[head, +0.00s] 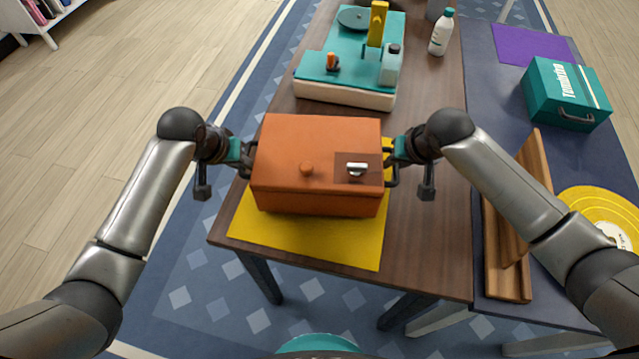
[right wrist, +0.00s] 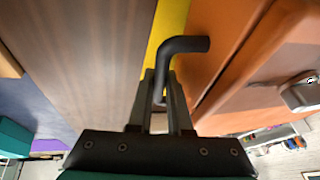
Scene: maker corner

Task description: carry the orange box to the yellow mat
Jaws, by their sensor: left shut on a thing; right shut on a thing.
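The orange box (head: 300,190) is upright at the front of the brown table, over the yellow mat (head: 310,238). The mat shows in front of the box and along its right side. I cannot tell whether the box touches the mat. My left gripper (head: 246,158) is shut on the box's left side, where the handle is mostly hidden. My right gripper (head: 392,163) is shut on the black right handle (right wrist: 183,46), seen clearly in the right wrist view. The box lid is closed, with a knob and a silver latch.
A teal and cream machine (head: 345,91) and a white bottle (head: 441,34) stand farther back on the brown table (head: 430,220). On the blue table to the right are a teal case (head: 566,93), a purple mat (head: 530,44), a wooden stand (head: 508,270) and a yellow disc (head: 598,206).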

